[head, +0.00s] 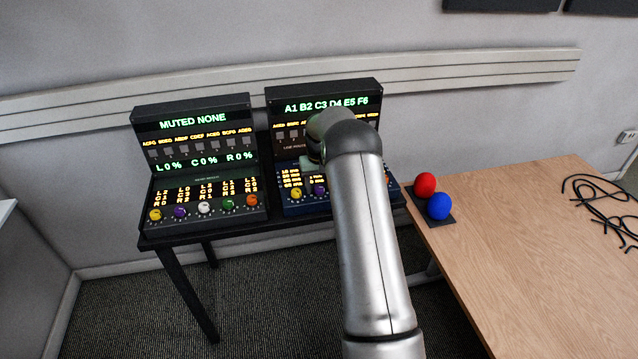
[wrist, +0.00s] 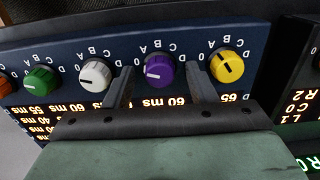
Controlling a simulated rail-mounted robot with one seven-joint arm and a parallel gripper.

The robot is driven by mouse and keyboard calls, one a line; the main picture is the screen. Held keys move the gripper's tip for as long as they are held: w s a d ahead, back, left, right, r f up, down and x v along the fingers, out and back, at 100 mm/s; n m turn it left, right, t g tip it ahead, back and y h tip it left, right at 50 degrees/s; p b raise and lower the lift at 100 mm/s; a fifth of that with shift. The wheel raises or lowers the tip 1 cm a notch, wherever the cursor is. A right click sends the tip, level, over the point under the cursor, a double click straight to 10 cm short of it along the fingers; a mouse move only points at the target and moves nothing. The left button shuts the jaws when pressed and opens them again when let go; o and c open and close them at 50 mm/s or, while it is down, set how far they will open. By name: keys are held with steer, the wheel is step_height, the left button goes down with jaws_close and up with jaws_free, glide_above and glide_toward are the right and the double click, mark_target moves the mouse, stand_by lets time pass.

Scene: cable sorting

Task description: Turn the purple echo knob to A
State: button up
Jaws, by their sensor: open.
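The purple echo knob (wrist: 159,70) is on the blue front panel of the right console, in the wrist view's middle. In the head view it also shows (head: 320,190) beside my arm. My gripper (wrist: 158,72) is open, with one finger on each side of the purple knob. I cannot tell whether the fingers touch it. A pale mark on the knob points toward the left in the wrist view. Letters A to D are printed around the knobs, upside down in that view; I cannot tell which letter the mark meets.
A yellow knob (wrist: 227,66) and a white knob (wrist: 95,75) flank the purple one closely, with a green knob (wrist: 40,80) farther left. The left console (head: 205,190) has its own knob row.

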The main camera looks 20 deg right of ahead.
steer(key=shift+f, duration=0.1)
steer(key=c, duration=1)
steer(key=shift+o, duration=0.2)
steer(key=shift+f+m+b, duration=0.1)
steer(key=shift+m+b, duration=0.2)
steer(key=shift+b, duration=0.2)
steer(key=shift+m+b, duration=0.9)
steer(key=shift+m, duration=0.1)
steer(key=shift+m+b, duration=1.05)
steer(key=shift+m, duration=1.05)
steer(key=o, duration=1)
steer(key=shift+c, duration=0.2)
